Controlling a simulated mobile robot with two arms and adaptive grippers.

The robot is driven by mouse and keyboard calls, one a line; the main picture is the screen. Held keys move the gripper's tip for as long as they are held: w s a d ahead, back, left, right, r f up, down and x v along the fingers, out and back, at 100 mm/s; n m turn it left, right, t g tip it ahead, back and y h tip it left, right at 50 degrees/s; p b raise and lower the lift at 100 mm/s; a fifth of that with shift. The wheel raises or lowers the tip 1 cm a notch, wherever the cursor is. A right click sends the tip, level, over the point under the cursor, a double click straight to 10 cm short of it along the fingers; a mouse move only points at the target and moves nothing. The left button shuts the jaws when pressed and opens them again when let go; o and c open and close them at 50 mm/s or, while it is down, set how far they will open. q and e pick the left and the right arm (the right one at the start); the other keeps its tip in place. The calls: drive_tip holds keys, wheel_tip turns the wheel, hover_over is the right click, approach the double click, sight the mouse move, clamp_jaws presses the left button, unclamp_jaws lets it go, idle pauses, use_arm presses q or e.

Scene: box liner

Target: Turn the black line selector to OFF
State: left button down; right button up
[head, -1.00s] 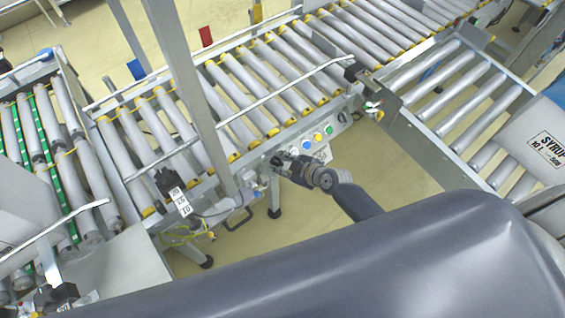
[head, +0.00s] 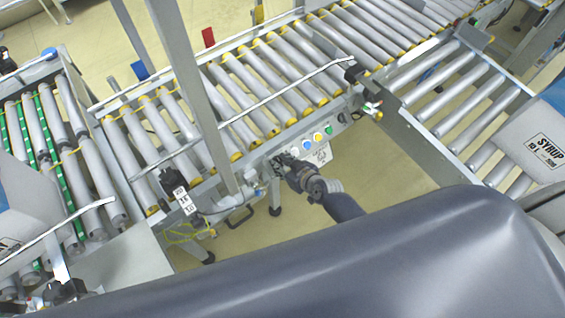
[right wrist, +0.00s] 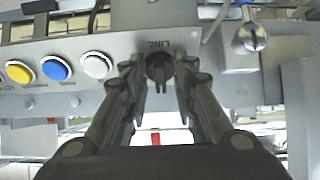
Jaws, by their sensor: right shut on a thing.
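The black line selector (right wrist: 158,72) sits on the grey control panel, under an upside-down LINE label in the right wrist view. Its handle points down in that view. My right gripper (right wrist: 160,90) has one finger on each side of the selector and is shut on it. In the head view my right gripper (head: 284,163) is at the left end of the button row and covers the selector. The selector's position marks cannot be read. My left gripper is not in view.
White (right wrist: 97,65), blue (right wrist: 56,68) and yellow (right wrist: 19,72) buttons lie left of the selector in the wrist view. A metal ball-ended lever (right wrist: 250,38) is close on its right. Roller conveyors (head: 265,85) rise behind the panel. A SYRUP bag (head: 545,140) lies at right.

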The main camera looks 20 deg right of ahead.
idle(0.3)
drive_tip(key=o, duration=0.7)
drive_tip(key=shift+s, duration=0.1)
drive_tip(key=v, duration=1.2)
drive_tip(key=shift+r, duration=0.1)
drive_tip(key=s+d+f+m+g+h, duration=0.1)
drive_tip(key=s+d+f+g, duration=0.15)
drive_tip(key=s+f, duration=0.65)
drive_tip(key=s+d+f+g+h, duration=0.1)
drive_tip(key=s+f+g+h, duration=0.3)
drive_tip(key=f, duration=0.9)
drive_tip(key=s+f+g, duration=0.1)
drive_tip(key=s+f, duration=0.2)
drive_tip(key=s, duration=0.3)
drive_tip(key=s+d+f+g, duration=0.1)
drive_tip(key=s+f, duration=0.2)
drive_tip(key=s, duration=0.4)
drive_tip(key=s+d+f+g+y, duration=0.1)
drive_tip(key=s+f, duration=0.2)
drive_tip(key=s, duration=0.4)
drive_tip(key=shift+s+f+m, duration=0.2)
drive_tip(key=shift+f+m, duration=0.1)
drive_tip(key=shift+f, duration=0.05)
